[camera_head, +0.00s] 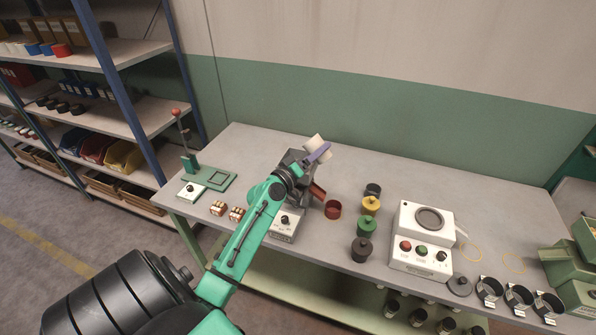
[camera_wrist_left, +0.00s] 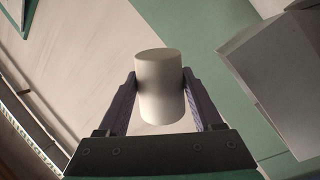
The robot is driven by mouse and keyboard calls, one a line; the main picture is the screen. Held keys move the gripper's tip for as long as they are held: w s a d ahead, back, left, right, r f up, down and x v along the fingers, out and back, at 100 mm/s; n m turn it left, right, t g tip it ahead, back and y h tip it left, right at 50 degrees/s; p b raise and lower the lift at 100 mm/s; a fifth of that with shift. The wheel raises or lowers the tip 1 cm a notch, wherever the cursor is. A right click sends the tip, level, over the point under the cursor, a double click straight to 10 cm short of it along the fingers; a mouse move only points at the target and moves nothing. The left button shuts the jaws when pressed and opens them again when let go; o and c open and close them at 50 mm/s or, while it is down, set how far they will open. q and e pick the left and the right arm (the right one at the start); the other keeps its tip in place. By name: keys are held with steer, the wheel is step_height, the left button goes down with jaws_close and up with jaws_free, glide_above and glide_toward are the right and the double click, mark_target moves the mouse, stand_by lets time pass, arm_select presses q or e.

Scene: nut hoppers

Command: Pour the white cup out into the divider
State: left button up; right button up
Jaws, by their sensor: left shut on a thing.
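The white cup (camera_head: 315,142) is held at the far end of my left arm, above and just behind the grey divider (camera_head: 290,222). It looks tilted in the head view. My left gripper (camera_head: 319,153) is shut on it. In the wrist view the purple fingers press the sides of the white cup (camera_wrist_left: 160,70); one closed end shows, its mouth and contents are hidden. My right gripper is not in view.
A dark red cup (camera_head: 333,209) stands by the chute. A green lever press (camera_head: 208,178) stands left. The table's back right is clear.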

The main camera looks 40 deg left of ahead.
arm_select(q)
steer(key=shift+a+r+n, duration=0.15)
steer(key=shift+r+n, duration=0.1)
steer(key=shift+n, duration=0.15)
steer(key=shift+f+n, duration=0.3)
steer(key=shift+n, duration=0.2)
steer(key=shift+w+d+f+n, duration=0.15)
steer(key=shift+d+n, duration=0.1)
steer(key=shift+n, duration=0.15)
steer(key=shift+n+p, duration=0.3)
steer(key=shift+p, duration=0.1)
steer(key=shift+s+a, duration=0.2)
steer(key=shift+a, duration=0.1)
steer(key=shift+w+d+r+n+y+p, duration=0.2)
steer(key=shift+d+r+n+y+p, duration=0.05)
steer(key=shift+n+y+p, duration=0.05)
steer(key=shift+s+a+r+n+t, duration=0.1)
steer(key=shift+s+a+n+t, duration=0.1)
steer(key=shift+a+n+t, duration=0.15)
steer(key=shift+w+d, duration=0.15)
steer(key=shift+d, duration=0.1)
steer(key=shift+s+a+n, duration=0.2)
steer(key=shift+a+n, duration=0.25)
steer(key=shift+w+d+f, duration=0.1)
steer(key=shift+w+f, duration=0.1)
steer(key=shift+f, duration=0.05)
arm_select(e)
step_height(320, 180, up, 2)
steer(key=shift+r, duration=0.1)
